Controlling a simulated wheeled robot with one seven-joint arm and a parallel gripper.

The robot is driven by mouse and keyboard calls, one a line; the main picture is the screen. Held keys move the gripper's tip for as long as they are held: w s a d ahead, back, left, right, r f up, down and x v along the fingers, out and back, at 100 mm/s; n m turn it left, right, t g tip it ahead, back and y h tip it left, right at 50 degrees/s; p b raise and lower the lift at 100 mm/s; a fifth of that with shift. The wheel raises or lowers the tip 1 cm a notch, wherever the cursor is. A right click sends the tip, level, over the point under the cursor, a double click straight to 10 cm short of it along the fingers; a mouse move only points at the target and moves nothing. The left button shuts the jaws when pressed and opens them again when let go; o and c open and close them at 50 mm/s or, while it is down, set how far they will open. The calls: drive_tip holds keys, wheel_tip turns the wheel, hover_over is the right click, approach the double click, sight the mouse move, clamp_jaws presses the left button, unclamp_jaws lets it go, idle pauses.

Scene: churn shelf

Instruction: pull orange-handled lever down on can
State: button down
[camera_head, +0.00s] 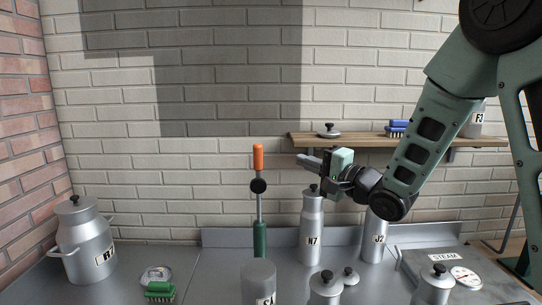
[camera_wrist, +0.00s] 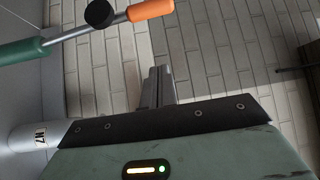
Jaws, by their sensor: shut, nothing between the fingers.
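The lever's orange handle (camera_head: 258,157) stands upright in the head view, on a metal rod with a black round knob (camera_head: 258,186) and a green lower part (camera_head: 260,240). The wrist view shows the same orange handle (camera_wrist: 151,9), black knob (camera_wrist: 100,13) and green part (camera_wrist: 20,51) across its upper left. My gripper (camera_head: 302,158) is to the right of the handle at about its height, with a gap between. Its fingers (camera_wrist: 157,85) are together and empty. The base of the lever is partly hidden behind a can (camera_head: 259,276) in front.
Can N7 (camera_head: 312,245) stands below my gripper, and can J2 (camera_head: 375,240) is to its right. A wooden shelf (camera_head: 430,142) holds a lid and brushes. A large can (camera_head: 84,245), a green brush (camera_head: 159,289) and a steam box with gauge (camera_head: 465,277) are on the counter.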

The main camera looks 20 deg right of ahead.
drive_tip(key=p+x, duration=0.5)
drive_tip(key=x, duration=0.5)
drive_tip(key=s+a, duration=0.1)
drive_tip(key=s+a+p, duration=0.1)
drive_tip(key=shift+s+a+f, duration=0.25)
drive_tip(key=shift+s+a, duration=0.15)
